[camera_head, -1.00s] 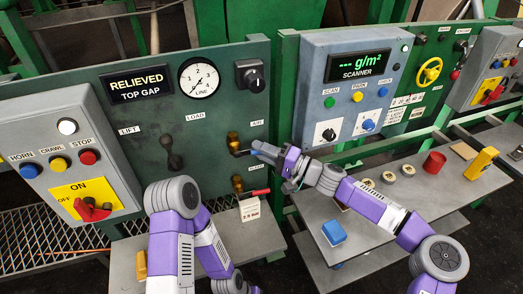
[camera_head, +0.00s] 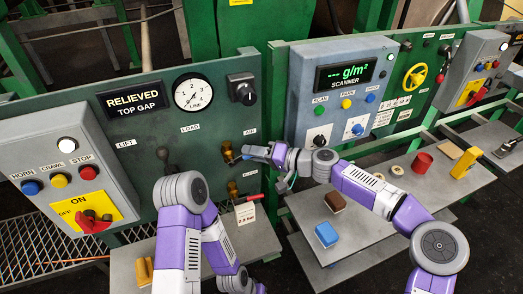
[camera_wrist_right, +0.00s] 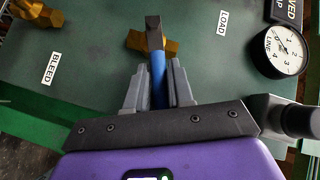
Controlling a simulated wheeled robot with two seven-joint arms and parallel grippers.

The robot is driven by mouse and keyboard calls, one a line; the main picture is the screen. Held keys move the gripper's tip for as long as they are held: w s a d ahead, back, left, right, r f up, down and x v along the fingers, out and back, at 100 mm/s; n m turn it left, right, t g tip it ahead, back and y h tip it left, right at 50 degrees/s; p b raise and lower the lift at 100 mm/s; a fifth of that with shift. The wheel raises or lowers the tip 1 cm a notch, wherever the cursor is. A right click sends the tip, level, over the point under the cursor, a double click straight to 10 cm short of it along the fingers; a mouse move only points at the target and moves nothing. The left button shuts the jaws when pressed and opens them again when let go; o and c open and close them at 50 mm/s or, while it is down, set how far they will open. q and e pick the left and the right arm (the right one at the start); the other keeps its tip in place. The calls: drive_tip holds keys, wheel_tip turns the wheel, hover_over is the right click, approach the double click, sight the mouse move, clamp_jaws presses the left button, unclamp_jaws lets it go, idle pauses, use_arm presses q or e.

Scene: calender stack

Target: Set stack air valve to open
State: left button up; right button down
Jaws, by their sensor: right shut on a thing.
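The stack air valve (camera_head: 228,151) is a brass valve under the AIR label on the green panel. Its handle has a blue grip, which points right, toward my gripper. My right gripper (camera_head: 246,153) is at the handle, just right of the valve body. In the right wrist view, the blue handle (camera_wrist_right: 158,82) runs between the two grey fingers of my right gripper (camera_wrist_right: 157,92), which are shut on it. The dark handle root and brass body (camera_wrist_right: 137,42) lie beyond the fingertips.
The brass bleed valve (camera_head: 233,189) with a red handle sits just below, with a hanging tag (camera_head: 245,212). A line gauge (camera_head: 193,92) and black knob (camera_head: 241,89) are above. The shelf at right holds a blue block (camera_head: 327,234) and a red cup (camera_head: 422,163).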

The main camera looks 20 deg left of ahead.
drive_tip(key=r+h+p, duration=0.1)
drive_tip(key=n+h+p, duration=0.1)
drive_tip(key=a+r+n+p, duration=0.1)
drive_tip(key=shift+s+r+t+h, duration=0.35)
drive_tip(key=shift+s+t+h, duration=0.05)
drive_tip(key=h+p, duration=0.1)
drive_tip(key=s+a+r+n+t+h+p, duration=0.1)
drive_tip(key=p, duration=0.1)
drive_tip(key=n+h+p, duration=0.1)
drive_tip(key=shift+s+a+r+p, duration=0.2)
drive_tip(key=shift+a+r+p, duration=0.1)
drive_tip(key=shift+a, duration=0.1)
drive_tip(key=shift+s+a+r+n+t+h+p, duration=0.15)
drive_tip(key=shift+s+a+n+t+h+p, duration=0.35)
drive_tip(key=shift+n+t+h+p, duration=0.35)
drive_tip(key=shift+s+a+n+t+h+p, duration=0.4)
drive_tip(key=shift+a+h+p, duration=0.2)
drive_tip(key=shift+h, duration=0.35)
drive_tip(key=shift+f, duration=0.2)
drive_tip(key=c, duration=1.1)
unclamp_jaws()
